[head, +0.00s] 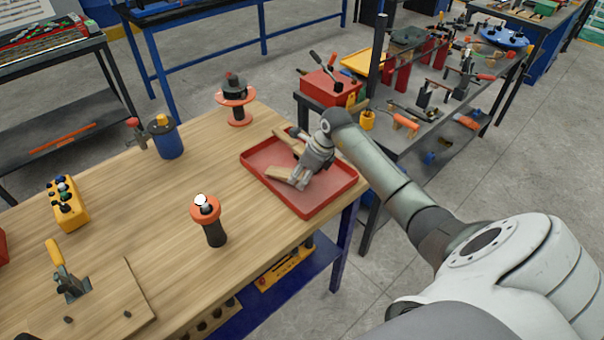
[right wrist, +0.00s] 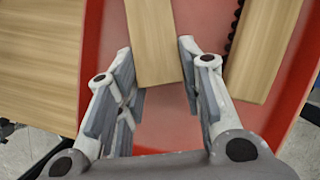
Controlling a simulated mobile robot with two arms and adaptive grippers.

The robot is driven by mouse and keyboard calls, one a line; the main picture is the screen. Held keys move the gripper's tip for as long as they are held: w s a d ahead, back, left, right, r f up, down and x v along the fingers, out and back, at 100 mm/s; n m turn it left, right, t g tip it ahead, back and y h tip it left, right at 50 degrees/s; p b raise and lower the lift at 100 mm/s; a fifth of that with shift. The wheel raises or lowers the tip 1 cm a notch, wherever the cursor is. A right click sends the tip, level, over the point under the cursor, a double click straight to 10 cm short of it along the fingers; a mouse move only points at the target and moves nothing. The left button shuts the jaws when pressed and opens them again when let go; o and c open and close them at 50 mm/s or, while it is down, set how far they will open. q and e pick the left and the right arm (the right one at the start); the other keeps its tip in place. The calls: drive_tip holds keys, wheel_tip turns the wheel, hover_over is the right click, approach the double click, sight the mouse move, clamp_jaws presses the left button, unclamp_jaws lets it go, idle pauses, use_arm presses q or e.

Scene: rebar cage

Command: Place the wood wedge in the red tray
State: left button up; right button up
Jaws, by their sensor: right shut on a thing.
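The red tray (head: 331,202) sits on the right end of the wooden workbench. My right gripper (head: 300,182) reaches down over the tray from the right, its fingers low inside the rim. In the right wrist view, the gripper (right wrist: 158,68) is shut on the wood wedge (right wrist: 153,35), a light brown piece extending away between the fingers. The wedge (head: 280,173) also shows in the head view beside the fingertips, within the tray's outline; I cannot tell whether it touches the floor. A second wooden piece (right wrist: 262,50) lies on the tray's right side. My left gripper is not in view.
An orange-topped spool (head: 206,209) stands left of the tray, and another orange spool (head: 236,103) behind it. A blue canister (head: 166,138), a yellow button box (head: 67,203) and a toggle clamp (head: 66,277) stand farther left. A metal cart (head: 452,118) with tools is behind right.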

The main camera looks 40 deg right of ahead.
drive_tip(key=shift+f+b, duration=0.35)
drive_tip(key=shift+f, duration=0.15)
drive_tip(key=o, duration=1.1)
drive_tip(key=shift+r, duration=0.2)
drive_tip(key=shift+r+p, duration=0.3)
drive_tip(key=shift+p, duration=0.2)
drive_tip(key=shift+r+p, duration=0.4)
drive_tip(key=b+v, duration=0.3)
drive_tip(key=v, duration=0.8)
drive_tip(key=shift+s+d+r, duration=0.15)
drive_tip(key=shift+s+r, duration=0.1)
